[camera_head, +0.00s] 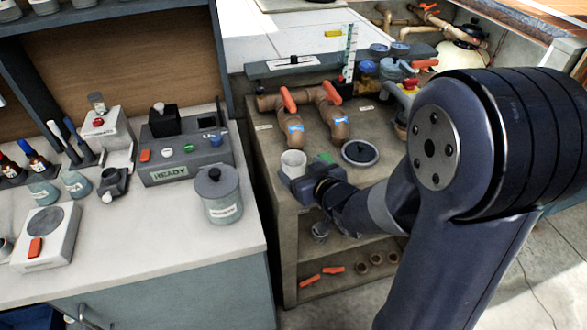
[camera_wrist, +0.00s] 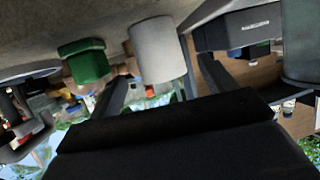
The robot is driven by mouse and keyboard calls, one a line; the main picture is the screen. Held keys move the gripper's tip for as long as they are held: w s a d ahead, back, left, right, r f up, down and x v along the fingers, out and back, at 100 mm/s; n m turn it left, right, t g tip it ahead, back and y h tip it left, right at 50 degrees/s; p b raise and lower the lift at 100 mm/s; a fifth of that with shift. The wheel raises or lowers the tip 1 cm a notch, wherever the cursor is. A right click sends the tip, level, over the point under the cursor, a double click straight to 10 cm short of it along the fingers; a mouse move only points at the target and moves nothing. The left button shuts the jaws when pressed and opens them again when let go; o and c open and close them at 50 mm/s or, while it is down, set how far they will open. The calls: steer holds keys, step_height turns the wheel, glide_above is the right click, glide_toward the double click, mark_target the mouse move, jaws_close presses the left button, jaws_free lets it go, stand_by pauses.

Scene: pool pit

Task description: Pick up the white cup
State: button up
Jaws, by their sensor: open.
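The white cup (camera_head: 293,161) stands upright near the front left corner of the pipe bench (camera_head: 290,222). My gripper (camera_head: 303,186) is beside it, low at the bench's front edge, and partly overlaps the cup's lower part in the head view. In the wrist view, which is turned over, the white cup (camera_wrist: 157,48) appears in the gap between the two open fingers of my gripper (camera_wrist: 162,78). The fingers look apart from the cup's sides. I cannot tell how deep the cup sits between them.
A small green object (camera_wrist: 85,62) is close by the cup, and a dark round lid (camera_head: 360,153) lies to its right. Pipes with orange handles (camera_head: 288,100) stand behind. A counter with a lidded grey pot (camera_head: 217,193) is at left, past a narrow gap.

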mark_target(299, 170)
steer(key=shift+f+p+x, duration=0.15)
steer(key=shift+f+x, duration=0.05)
steer(key=shift+x, duration=1.1)
steer(key=shift+f+p+x, duration=0.15)
steer(key=shift+x, duration=1.1)
steer(key=shift+s, duration=0.2)
steer(key=shift+c, duration=0.2)
steer(key=c, duration=1)
steer(key=shift+r, duration=0.1)
